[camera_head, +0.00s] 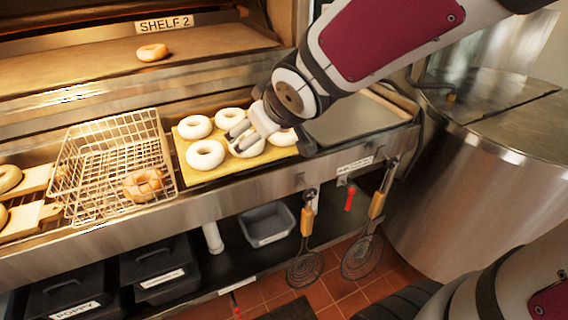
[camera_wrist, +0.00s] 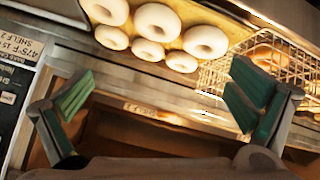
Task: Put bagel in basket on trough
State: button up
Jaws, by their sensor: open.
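A wire basket (camera_head: 108,150) sits on the metal trough ledge (camera_head: 250,180) at left, with one browned bagel (camera_head: 143,185) inside. To its right, several pale bagels (camera_head: 205,154) lie on a yellow board (camera_head: 205,177). My gripper (camera_head: 243,136) is open and hangs over the right part of this board, partly hiding bagels there. In the wrist view, my open gripper (camera_wrist: 160,98) has nothing between its fingers. The pale bagels (camera_wrist: 156,20) show beyond it at the top, and the basket (camera_wrist: 220,72) is at upper right behind the right finger.
An oven shelf marked SHELF 2 (camera_head: 90,62) holds one bagel (camera_head: 152,52) at the back. Wooden boards with bagels (camera_head: 20,218) lie at far left. Two skimmers (camera_head: 362,255) hang in front. A large steel kettle (camera_head: 480,190) stands at right. A bare tray (camera_head: 350,120) lies beside the board.

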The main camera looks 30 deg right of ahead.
jog(key=s+a+m+g, duration=0.1)
jog(key=s+m+g, duration=0.2)
jog(key=s, duration=2)
jog(key=g, duration=0.3)
jog(key=shift+r+y, duration=0.25)
jog(key=shift+y, duration=0.05)
jog(key=shift+s+a, duration=0.1)
